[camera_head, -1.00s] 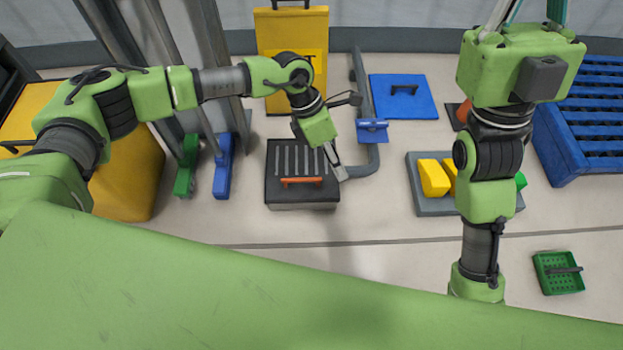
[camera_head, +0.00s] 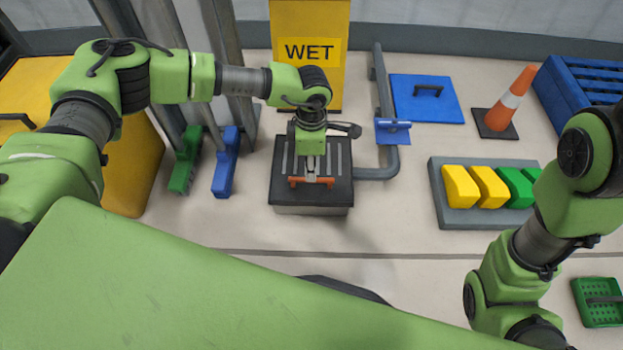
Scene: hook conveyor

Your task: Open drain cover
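The drain cover (camera_head: 283,174) is a dark slotted grate on top of a low square grey block, near the middle of the view. It appears to lie flat. An orange bar handle (camera_head: 296,183) runs across its front part. My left gripper (camera_head: 312,177) points down over the grate with its tip at the middle of the handle. It hides the handle's centre and part of the slots. I cannot tell whether its fingers are closed around the handle. My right arm bends at the right edge, and its gripper is out of view.
A grey pipe (camera_head: 384,80) with a blue lever (camera_head: 393,132) curves close to the block's right side. A yellow WET sign (camera_head: 309,20) stands behind. A blue panel (camera_head: 412,112), an orange cone (camera_head: 509,98) and a grey tray (camera_head: 447,215) of coloured blocks lie right.

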